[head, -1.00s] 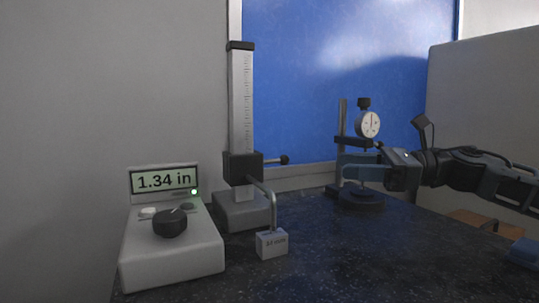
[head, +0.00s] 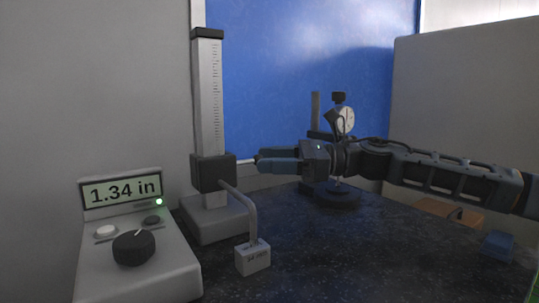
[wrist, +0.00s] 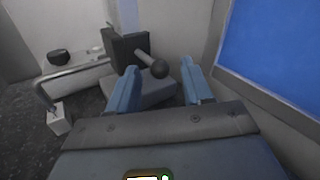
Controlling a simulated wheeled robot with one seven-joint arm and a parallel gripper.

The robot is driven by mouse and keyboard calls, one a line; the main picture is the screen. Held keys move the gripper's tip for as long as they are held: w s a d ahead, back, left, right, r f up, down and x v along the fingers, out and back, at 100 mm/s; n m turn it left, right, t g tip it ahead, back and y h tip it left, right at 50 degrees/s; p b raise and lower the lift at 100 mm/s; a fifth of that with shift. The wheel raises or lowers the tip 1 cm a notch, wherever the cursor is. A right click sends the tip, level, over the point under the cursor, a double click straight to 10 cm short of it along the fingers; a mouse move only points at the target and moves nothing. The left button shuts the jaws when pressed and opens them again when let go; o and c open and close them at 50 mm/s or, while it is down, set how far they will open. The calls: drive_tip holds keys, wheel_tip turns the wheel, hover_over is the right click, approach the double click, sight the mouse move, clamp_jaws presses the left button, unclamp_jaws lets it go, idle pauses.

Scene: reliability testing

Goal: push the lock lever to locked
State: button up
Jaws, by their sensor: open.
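The lock lever (wrist: 147,60) is a short light rod with a dark ball end, sticking out of the black carriage (head: 212,172) on the upright height gauge. In the head view the lever (head: 244,161) points right, and its ball is hidden or merged with my fingertips. My gripper (head: 261,160) reaches in from the right, level with the lever. In the wrist view my gripper (wrist: 158,82) is open, with its blue fingers on either side of the ball end. I cannot tell whether a finger touches it.
A display box (head: 137,240) reading 1.34 in, with a black knob, stands at left. A dial gauge stand (head: 334,201) is behind my arm.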

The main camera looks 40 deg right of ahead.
drive_tip(key=shift+w+a, duration=0.2)
clamp_jaws()
idle(0.4)
